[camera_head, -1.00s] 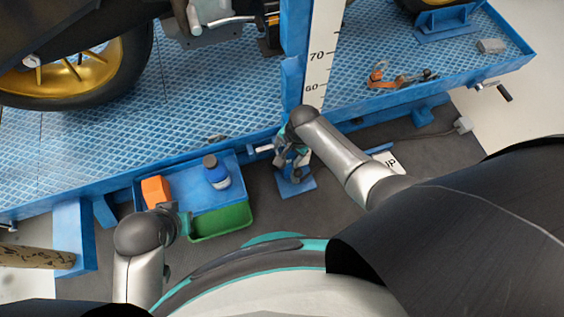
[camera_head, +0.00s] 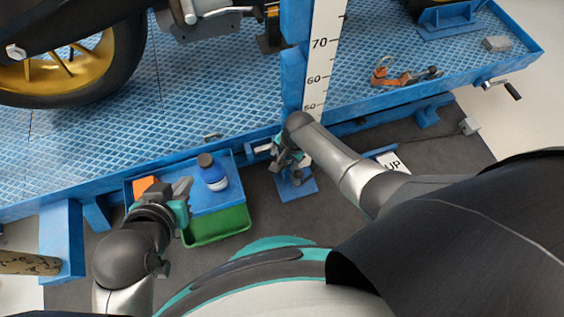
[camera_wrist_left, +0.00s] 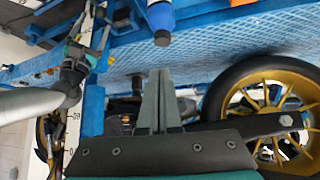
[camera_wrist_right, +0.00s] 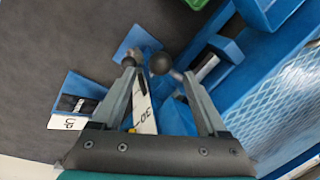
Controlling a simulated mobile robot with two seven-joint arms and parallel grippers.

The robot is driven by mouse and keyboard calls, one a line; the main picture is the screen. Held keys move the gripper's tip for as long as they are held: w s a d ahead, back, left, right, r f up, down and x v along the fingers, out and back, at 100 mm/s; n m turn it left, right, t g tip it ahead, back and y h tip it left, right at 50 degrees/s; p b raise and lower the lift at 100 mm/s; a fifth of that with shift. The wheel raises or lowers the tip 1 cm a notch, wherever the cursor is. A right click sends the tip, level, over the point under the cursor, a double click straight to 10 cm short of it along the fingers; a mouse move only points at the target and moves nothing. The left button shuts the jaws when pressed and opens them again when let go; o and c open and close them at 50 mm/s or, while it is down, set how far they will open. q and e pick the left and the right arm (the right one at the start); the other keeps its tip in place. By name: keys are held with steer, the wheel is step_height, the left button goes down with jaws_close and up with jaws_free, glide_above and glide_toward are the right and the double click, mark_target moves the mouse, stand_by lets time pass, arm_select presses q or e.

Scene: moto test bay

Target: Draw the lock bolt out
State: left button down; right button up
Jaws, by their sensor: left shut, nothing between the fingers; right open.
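In the right wrist view a dark ball knob (camera_wrist_right: 161,63) on a short rod sits between the fingertips, with a metal-tipped part (camera_wrist_right: 130,61) beside the left finger. I take the knob to be the lock bolt's handle, but cannot be sure. My right gripper (camera_wrist_right: 160,76) is open around the knob's sides, and I cannot tell whether it touches. In the head view my right gripper (camera_head: 284,158) is at the lift's edge below the scale post, partly hidden by its wrist. My left gripper (camera_head: 183,187) is shut and empty above the blue tray; its closed fingers show in its wrist view (camera_wrist_left: 159,78).
A blue tray (camera_head: 232,175) holds an orange block (camera_head: 145,187) and a blue bottle (camera_head: 212,174); a green bin (camera_head: 215,228) is just below. The blue lift platform (camera_head: 220,90) carries a motorcycle wheel (camera_head: 80,68). An "UP" pedal (camera_head: 391,161) lies right of my right gripper.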

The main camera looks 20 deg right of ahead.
mark_target(283, 162)
steer(key=shift+w+a+f+b, duration=0.1)
steer(key=shift+f+b, duration=0.45)
steer(key=shift+f, duration=0.15)
steer(key=shift+w+a+f+b, duration=0.1)
steer(key=shift+f+b, duration=0.45)
steer(key=shift+f, duration=0.05)
steer(key=shift+f+b, duration=0.45)
arm_select(q)
steer(key=w+d+r+t+h, duration=0.1)
steer(key=d+r+t+h, duration=0.1)
steer(key=d+t, duration=0.4)
steer(key=shift+d+r+n+t+h+b, duration=0.35)
steer(key=shift+t+h, duration=0.25)
steer(key=shift+h, duration=0.2)
arm_select(e)
steer(key=shift+w+a+f, duration=0.1)
steer(key=shift+w+f, duration=0.05)
steer(key=shift+f, duration=0.35)
arm_select(q)
steer(key=shift+w+r, duration=0.1)
arm_select(e)
jaws_close()
